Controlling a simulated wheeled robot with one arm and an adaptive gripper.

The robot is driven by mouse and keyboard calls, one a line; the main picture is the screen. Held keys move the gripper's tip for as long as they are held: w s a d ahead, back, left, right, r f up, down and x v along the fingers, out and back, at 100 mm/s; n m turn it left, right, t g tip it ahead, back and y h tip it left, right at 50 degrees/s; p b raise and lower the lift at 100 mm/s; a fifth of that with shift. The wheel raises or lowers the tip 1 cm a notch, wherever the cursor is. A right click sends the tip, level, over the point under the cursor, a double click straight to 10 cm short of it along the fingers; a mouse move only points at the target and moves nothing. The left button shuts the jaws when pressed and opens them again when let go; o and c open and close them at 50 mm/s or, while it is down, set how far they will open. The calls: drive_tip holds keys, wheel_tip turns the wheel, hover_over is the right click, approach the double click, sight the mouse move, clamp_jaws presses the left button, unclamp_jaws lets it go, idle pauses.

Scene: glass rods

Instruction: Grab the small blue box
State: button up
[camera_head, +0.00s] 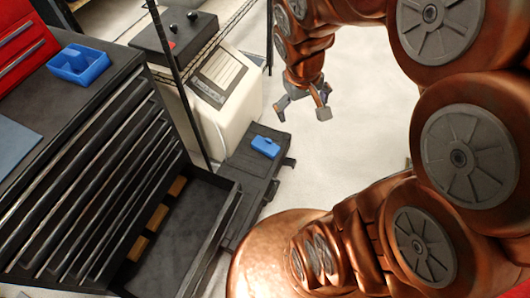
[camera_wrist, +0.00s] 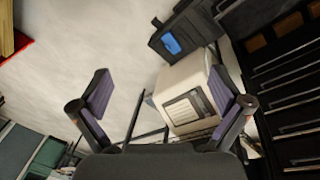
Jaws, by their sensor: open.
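The small blue box (camera_head: 265,146) lies on top of a low dark case (camera_head: 243,182) on the floor, between the tool cabinet and the open floor. In the wrist view the small blue box (camera_wrist: 171,44) shows near the top, on the dark case (camera_wrist: 192,30). My gripper (camera_head: 302,108) is open and empty, in the air above and to the right of the box in the head view. In the wrist view its two fingers (camera_wrist: 165,100) are spread wide, and the box appears beyond them, apart from both.
A larger blue open tray (camera_head: 79,66) sits on the black tool cabinet (camera_head: 85,150), which has an open drawer (camera_head: 185,235). A cream-coloured machine (camera_head: 215,100) stands behind the case. The pale floor (camera_head: 350,150) to the right is clear.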

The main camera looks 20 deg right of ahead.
drive_tip(key=w+d+f+n+t+b, duration=0.15)
drive_tip(key=w+d+f+b, duration=0.35)
drive_tip(key=w+f, duration=0.55)
drive_tip(key=w+d+f+n+t+b, duration=0.1)
drive_tip(key=w+d+f+t+b, duration=0.4)
drive_tip(key=w+f, duration=0.55)
drive_tip(key=w+d+f+n+t+b, duration=0.1)
drive_tip(key=w+d+f+b, duration=0.2)
drive_tip(key=w+f+b, duration=0.6)
drive_tip(key=n+t+y+b, duration=0.3)
drive_tip(key=y+b, duration=0.7)
drive_tip(key=b, duration=0.4)
approach(266, 145)
drive_tip(key=shift+w+a+f+g, duration=0.25)
drive_tip(key=shift+w+a, duration=0.45)
drive_tip(key=shift+a, duration=0.2)
drive_tip(key=shift+w+a+f, duration=0.1)
drive_tip(key=shift+a+f, duration=0.05)
drive_tip(key=shift+b+x, duration=0.35)
drive_tip(key=shift+x, duration=0.8)
drive_tip(key=b+x, duration=0.2)
drive_tip(key=x, duration=0.1)
drive_tip(key=shift+w+f, duration=0.2)
drive_tip(key=shift+w, duration=0.15)
drive_tip(key=shift+w+a+f+b, duration=0.15)
drive_tip(key=shift+w+a+b, duration=0.2)
drive_tip(key=shift+w+b, duration=0.2)
